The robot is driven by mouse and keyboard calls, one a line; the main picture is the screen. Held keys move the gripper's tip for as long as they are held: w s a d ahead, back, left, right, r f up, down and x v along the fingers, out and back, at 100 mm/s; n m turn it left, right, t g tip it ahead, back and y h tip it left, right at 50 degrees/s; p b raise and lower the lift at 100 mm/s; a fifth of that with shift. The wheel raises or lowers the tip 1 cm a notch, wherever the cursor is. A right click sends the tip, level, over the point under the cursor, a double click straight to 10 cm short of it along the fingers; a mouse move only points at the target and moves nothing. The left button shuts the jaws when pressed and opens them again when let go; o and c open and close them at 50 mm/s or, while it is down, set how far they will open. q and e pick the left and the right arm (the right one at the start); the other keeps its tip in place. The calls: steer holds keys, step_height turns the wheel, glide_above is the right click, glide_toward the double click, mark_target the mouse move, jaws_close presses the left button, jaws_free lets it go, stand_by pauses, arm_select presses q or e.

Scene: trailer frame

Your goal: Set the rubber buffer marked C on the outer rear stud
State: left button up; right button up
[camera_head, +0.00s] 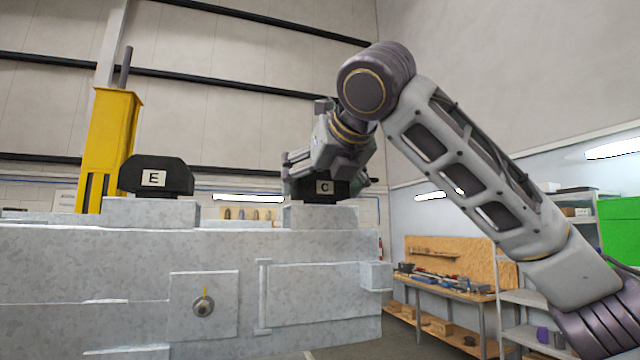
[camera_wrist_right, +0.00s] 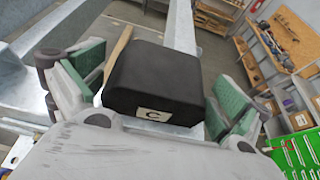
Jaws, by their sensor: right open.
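The rubber buffer marked C (camera_head: 325,188) is a black block with a white label. It sits on a raised pale block (camera_head: 322,217) at the right end of the trailer frame in the head view. My right gripper (camera_head: 328,174) is open around it, coming from above. In the right wrist view the buffer C (camera_wrist_right: 155,82) lies between the green-padded fingers of the right gripper (camera_wrist_right: 157,88), with a gap visible on both sides. Buffer E (camera_head: 157,178) sits on another raised block (camera_head: 150,211) to the left. The studs are not visible; what lies under buffer C is hidden. My left gripper is out of view.
The grey trailer frame (camera_head: 130,265) fills the lower left, with a round knob (camera_head: 203,307) on its side. A yellow post (camera_head: 110,140) stands behind buffer E. A workbench (camera_head: 445,283) with tools and a shelf unit stand at the back right.

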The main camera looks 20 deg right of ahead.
steer(key=v, duration=1.2)
steer(key=shift+f, duration=0.15)
stand_by(1.2)
